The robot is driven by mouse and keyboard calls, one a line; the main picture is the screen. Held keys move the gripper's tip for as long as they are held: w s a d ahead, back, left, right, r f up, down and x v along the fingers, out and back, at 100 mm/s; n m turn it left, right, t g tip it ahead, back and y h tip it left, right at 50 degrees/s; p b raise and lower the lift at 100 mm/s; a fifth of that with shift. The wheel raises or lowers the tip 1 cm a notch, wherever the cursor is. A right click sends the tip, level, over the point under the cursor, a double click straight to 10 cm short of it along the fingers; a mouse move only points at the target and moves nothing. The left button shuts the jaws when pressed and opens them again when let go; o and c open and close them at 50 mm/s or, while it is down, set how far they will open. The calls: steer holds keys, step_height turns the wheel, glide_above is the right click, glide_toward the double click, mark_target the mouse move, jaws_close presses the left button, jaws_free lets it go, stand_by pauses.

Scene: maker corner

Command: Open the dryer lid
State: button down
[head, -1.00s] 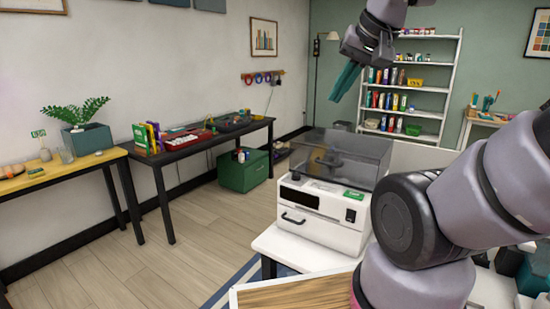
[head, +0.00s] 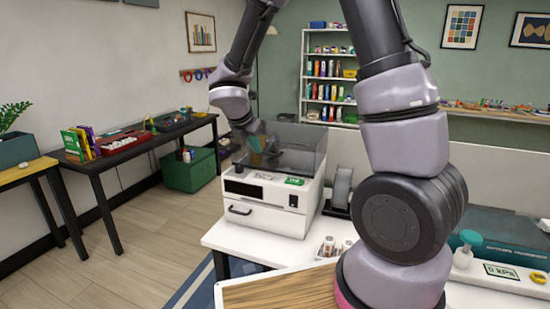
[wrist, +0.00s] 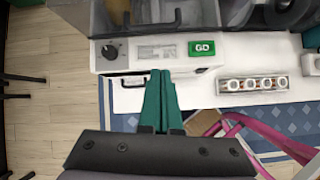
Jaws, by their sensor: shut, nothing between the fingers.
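The dryer (head: 265,207) is a white box with a dark display, a front drawer handle and a green label. Its smoky see-through lid (head: 300,140) sits down over the top and looks shut.
The dryer stands on a white table (head: 232,238). A rack of small round-ended items (wrist: 253,84) is right of it. A wooden board (head: 280,292) lies in front.

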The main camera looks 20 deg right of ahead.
mark_target(280, 147)
steer(key=shift+n, duration=0.9)
steer(key=x, duration=0.4)
steer(key=a+x, duration=0.1)
steer(key=x, duration=0.7)
steer(key=shift+a+f, duration=0.25)
steer(key=shift+f, duration=0.05)
steer(key=r, duration=0.1)
steer(key=w+r, duration=0.1)
steer(key=shift+d+r, duration=0.4)
steer(key=shift+w+d+r, duration=0.15)
steer(key=shift+w+r, duration=0.15)
steer(key=shift+r, duration=0.2)
